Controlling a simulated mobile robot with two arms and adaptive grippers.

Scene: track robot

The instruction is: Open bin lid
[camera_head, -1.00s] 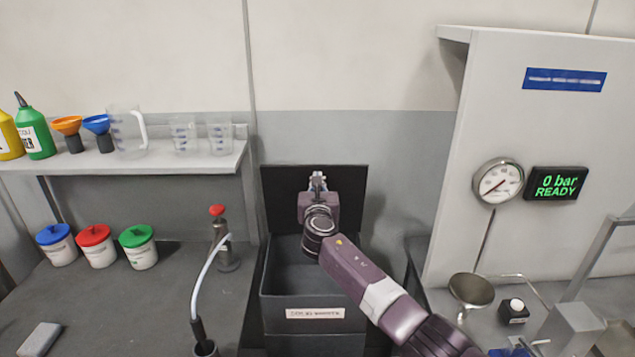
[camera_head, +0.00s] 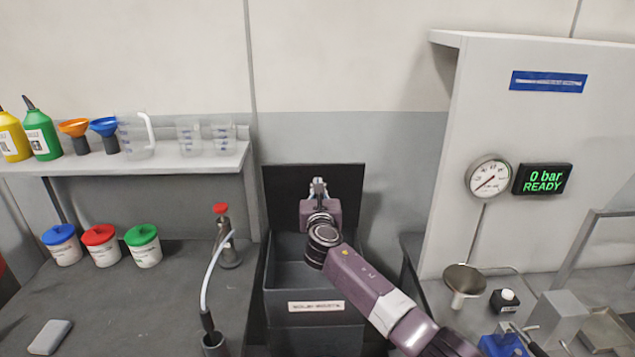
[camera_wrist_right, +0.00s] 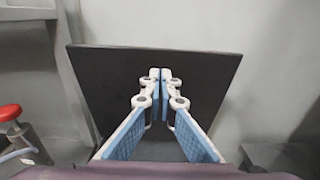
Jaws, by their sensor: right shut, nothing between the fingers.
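The dark grey bin (camera_head: 296,281) stands between the two benches with a white label on its front. Its black lid (camera_head: 281,196) stands upright at the back, so the bin is open at the top. My right gripper (camera_head: 319,184) is shut and empty in front of the lid, above the rear of the bin. In the right wrist view the lid (camera_wrist_right: 211,75) fills the middle behind the fingertips (camera_wrist_right: 160,74); I cannot tell whether they touch it. My left gripper is not in view.
A left bench holds lidded tubs (camera_head: 101,246), a red-topped bottle (camera_head: 225,240) and a white hose. A shelf (camera_head: 160,165) above carries bottles, funnels and jugs.

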